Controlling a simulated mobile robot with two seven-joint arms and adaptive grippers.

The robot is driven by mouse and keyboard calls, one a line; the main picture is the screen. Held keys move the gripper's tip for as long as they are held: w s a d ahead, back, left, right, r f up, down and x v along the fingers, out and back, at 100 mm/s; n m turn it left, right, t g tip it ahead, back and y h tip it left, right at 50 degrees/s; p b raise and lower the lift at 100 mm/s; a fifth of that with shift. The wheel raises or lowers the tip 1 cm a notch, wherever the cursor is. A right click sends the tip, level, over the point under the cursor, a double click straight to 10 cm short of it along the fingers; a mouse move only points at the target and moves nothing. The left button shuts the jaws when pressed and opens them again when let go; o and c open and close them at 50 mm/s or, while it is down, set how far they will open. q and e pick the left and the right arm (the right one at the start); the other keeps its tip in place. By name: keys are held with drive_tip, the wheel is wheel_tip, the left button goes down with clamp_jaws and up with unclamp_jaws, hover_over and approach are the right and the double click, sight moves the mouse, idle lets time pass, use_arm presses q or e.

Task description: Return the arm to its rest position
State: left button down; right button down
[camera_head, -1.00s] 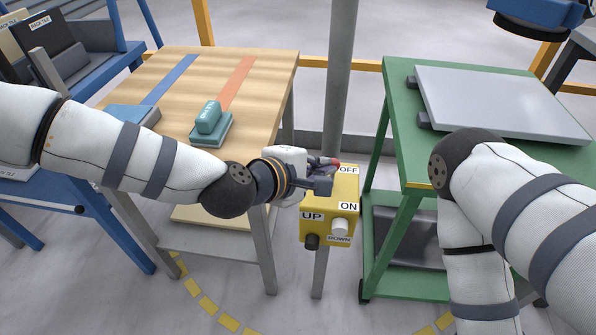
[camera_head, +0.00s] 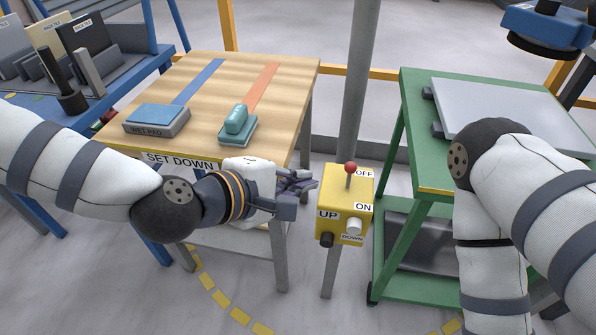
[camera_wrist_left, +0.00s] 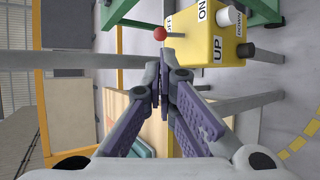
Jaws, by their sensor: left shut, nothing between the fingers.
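My left gripper (camera_head: 300,184) is shut and empty in the head view, just left of the yellow control box and apart from it. Its closed fingers (camera_wrist_left: 160,95) also show in the left wrist view. The yellow control box (camera_head: 335,226) sits on a grey post and has a red-tipped lever (camera_head: 350,170), a white button by ON and a black button by UP. The lever stands upright between the box's OFF and ON labels. My right arm enters from the right over the green table, but its gripper is not visible.
A wooden table (camera_head: 200,85) marked SET DOWN holds a wet pad (camera_head: 157,118) and a teal block on a base (camera_head: 237,124). A green table (camera_head: 420,120) bears a grey stone slab (camera_head: 510,105). A blue rack (camera_head: 120,75) with tiles stands at left.

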use_arm(q)
drive_tip(key=s+a+f+m+g+y, duration=0.2)
drive_tip(key=s+a+f+m+g, duration=0.15)
drive_tip(key=s+f, duration=0.55)
drive_tip(key=s+a+f+m+g+y, duration=0.25)
drive_tip(key=s+a+f, duration=0.25)
drive_tip(key=s+f, duration=0.4)
drive_tip(key=s+a+f+m+g+y+p, duration=0.1)
drive_tip(key=s+a+f+m+g+y, duration=0.1)
drive_tip(key=s+a, duration=0.6)
drive_tip(key=s+a+f+m+g+y, duration=0.2)
drive_tip(key=s+a+m, duration=0.1)
drive_tip(key=s+a, duration=0.6)
drive_tip(key=shift+s+a+f+g+p, duration=0.15)
drive_tip(key=shift+s+f+g+p, duration=0.15)
drive_tip(key=shift+s, duration=0.55)
use_arm(e)
drive_tip(key=shift+w+r+t, duration=0.4)
drive_tip(key=shift+w+r, duration=0.65)
use_arm(q)
drive_tip(key=shift+y, duration=0.25)
